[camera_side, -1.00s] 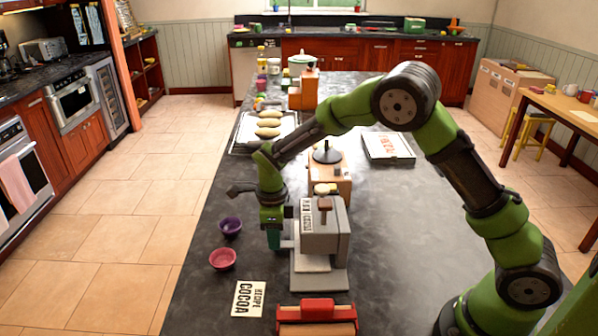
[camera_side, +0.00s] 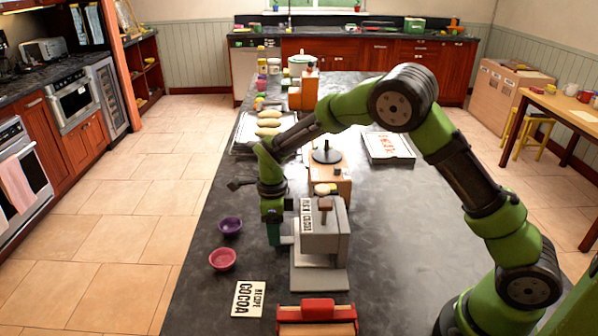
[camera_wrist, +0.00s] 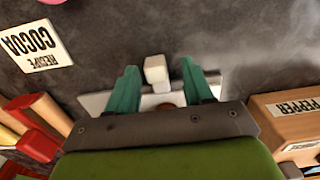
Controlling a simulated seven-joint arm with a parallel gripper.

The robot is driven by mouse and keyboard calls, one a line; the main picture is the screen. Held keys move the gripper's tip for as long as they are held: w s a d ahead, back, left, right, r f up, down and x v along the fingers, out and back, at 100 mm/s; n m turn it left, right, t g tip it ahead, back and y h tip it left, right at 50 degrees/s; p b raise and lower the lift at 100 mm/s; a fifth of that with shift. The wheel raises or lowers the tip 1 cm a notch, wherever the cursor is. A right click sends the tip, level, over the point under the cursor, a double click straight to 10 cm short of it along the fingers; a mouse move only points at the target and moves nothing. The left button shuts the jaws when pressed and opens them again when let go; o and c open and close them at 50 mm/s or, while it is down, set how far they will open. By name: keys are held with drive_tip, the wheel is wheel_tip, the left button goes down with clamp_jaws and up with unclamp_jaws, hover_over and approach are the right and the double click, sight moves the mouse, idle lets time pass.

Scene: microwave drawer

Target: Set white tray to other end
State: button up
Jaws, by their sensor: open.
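A grey-white box-shaped appliance (camera_side: 323,238) with a dark-lettered label stands on the near part of the dark counter. A pale flat tray or base (camera_side: 318,279) lies at its foot; I cannot tell whether it is a separate piece. A short white handle (camera_wrist: 157,72) sticks out from the pale piece below it. My gripper (camera_side: 273,232) is at the left side of the appliance, pointing down. In the wrist view its teal fingers (camera_wrist: 160,88) are apart, on either side of the handle, with gaps to both. My gripper's body hides much of the pale piece there.
A purple bowl (camera_side: 230,226) and a pink bowl (camera_side: 222,259) stand left of the gripper. A cocoa recipe card (camera_side: 248,299) and a red-handled wooden item (camera_side: 317,317) are at the front. A wooden pepper box (camera_wrist: 288,113) is close by.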

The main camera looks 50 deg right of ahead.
sight(284, 243)
wheel_tip(284, 243, up, 16)
drive_tip(key=shift+r, duration=0.2)
idle(0.4)
drive_tip(key=s+d+r+n+t, duration=0.1)
drive_tip(key=s+r+n+t, duration=0.1)
drive_tip(key=s+n, duration=0.5)
drive_tip(key=s+d+r+n+t+y, duration=0.1)
drive_tip(key=s+n+t, duration=0.1)
drive_tip(key=s+n, duration=0.6)
drive_tip(key=s+d+r+n+t+y, duration=0.1)
drive_tip(key=s+d+r+n+t, duration=0.1)
drive_tip(key=s+n, duration=0.6)
drive_tip(key=shift+s+r+t, duration=0.3)
drive_tip(key=shift+t, duration=0.3)
